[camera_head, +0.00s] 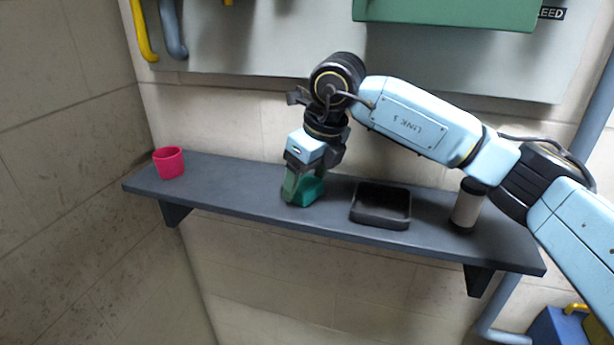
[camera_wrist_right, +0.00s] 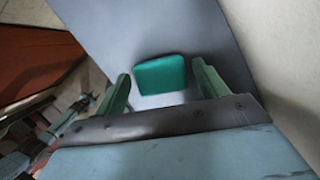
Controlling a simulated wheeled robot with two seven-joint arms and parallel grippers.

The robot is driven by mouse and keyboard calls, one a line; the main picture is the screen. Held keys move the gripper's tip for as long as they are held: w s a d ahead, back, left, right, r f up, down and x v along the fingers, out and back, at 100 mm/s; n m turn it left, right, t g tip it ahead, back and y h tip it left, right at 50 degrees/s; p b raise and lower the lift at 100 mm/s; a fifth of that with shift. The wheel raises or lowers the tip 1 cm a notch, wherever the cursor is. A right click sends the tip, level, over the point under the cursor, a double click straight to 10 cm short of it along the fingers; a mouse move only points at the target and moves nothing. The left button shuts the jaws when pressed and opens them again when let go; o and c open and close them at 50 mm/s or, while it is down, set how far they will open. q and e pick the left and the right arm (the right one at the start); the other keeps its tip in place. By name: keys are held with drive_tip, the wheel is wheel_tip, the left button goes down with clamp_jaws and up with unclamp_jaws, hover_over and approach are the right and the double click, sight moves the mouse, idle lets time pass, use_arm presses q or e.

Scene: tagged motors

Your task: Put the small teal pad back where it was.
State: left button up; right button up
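The small teal pad (camera_head: 309,190) is on the dark shelf (camera_head: 240,187), left of the black tray. It also shows in the right wrist view (camera_wrist_right: 160,75), ahead of the fingers. My right gripper (camera_head: 299,189) points down at the pad from above. In the wrist view its green fingers (camera_wrist_right: 161,70) are apart, one on each side of the pad, with a narrow gap showing at both sides. It looks open and not closed on the pad. The far finger is mostly hidden in the head view. My left gripper is not in view.
An empty black tray (camera_head: 380,222) sits right of the pad. A pale cylinder with a dark top (camera_head: 467,208) stands near the shelf's right end, and a pink cup (camera_head: 169,163) near its left end. The shelf between cup and pad is clear. The wall rises behind.

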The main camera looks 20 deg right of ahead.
sight(304, 181)
drive_tip(key=shift+o, duration=0.3)
drive_tip(key=shift+r, duration=0.1)
drive_tip(key=shift+r, duration=0.2)
drive_tip(key=v, duration=0.2)
drive_tip(key=shift+d+r, duration=0.1)
drive_tip(key=shift+r, duration=0.3)
drive_tip(key=s+d+b, duration=0.1)
drive_tip(key=s+d, duration=0.1)
drive_tip(key=s, duration=0.1)
drive_tip(key=s+d+b, duration=0.1)
drive_tip(key=s+d, duration=0.1)
drive_tip(key=s, duration=0.1)
drive_tip(key=s+d+b, duration=0.1)
drive_tip(key=s+d, duration=0.1)
drive_tip(key=s, duration=0.1)
drive_tip(key=shift+s+d+f+b, duration=0.1)
drive_tip(key=shift+s+f+b, duration=0.05)
drive_tip(key=shift+s+b, duration=0.15)
drive_tip(key=shift+s+d, duration=0.25)
drive_tip(key=shift+s, duration=0.1)
